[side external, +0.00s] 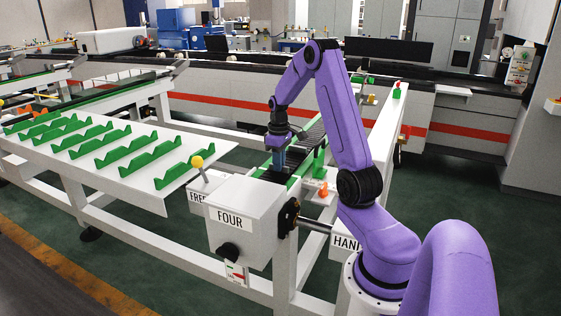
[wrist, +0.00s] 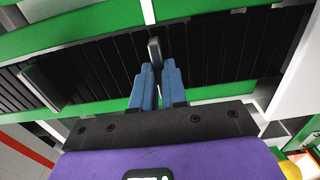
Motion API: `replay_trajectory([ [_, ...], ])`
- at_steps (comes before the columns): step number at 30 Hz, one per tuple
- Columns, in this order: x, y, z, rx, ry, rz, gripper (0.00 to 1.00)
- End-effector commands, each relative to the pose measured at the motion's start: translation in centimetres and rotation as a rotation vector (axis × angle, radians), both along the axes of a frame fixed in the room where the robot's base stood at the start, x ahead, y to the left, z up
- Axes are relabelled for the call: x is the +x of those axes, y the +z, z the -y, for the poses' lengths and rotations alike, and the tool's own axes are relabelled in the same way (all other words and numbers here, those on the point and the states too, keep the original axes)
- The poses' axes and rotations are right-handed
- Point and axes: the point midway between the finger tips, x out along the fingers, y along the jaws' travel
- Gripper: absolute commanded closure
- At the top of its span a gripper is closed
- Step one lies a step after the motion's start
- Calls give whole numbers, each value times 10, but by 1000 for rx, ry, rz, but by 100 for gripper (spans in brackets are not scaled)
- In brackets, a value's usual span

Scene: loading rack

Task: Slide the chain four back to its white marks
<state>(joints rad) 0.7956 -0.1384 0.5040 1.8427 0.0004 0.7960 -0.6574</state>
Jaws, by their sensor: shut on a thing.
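Chain four, a black slatted chain (wrist: 205,55), runs between green rails in the wrist view. In the side view it shows as a dark strip (side external: 311,131) behind my gripper. A white mark (wrist: 148,12) crosses the far green rail in the wrist view, almost in line with my fingers. My gripper (wrist: 156,68) has blue fingers shut on a small grey upright tab (wrist: 154,48) on the chain. In the side view my gripper (side external: 278,168) points down at the near end of the chain. The fingers hide the tab's lower part.
A white box labelled FOUR (side external: 231,222) stands at the near end, with a yellow-knobbed lever (side external: 197,162) beside it. A white table with green notched racks (side external: 125,150) is at the left. Another dark upright plate (wrist: 42,86) stands on the chain.

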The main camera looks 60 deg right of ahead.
Motion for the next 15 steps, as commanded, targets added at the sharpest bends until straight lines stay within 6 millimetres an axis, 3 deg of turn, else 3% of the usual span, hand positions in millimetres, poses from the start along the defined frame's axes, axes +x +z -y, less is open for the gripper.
replay_trajectory([
  [2,0,1,1,-1,0,1,100],
  [3,0,1,1,-1,0,1,81],
  [5,0,1,1,-1,0,1,62],
  [15,0,2,1,-2,0,2,62],
])
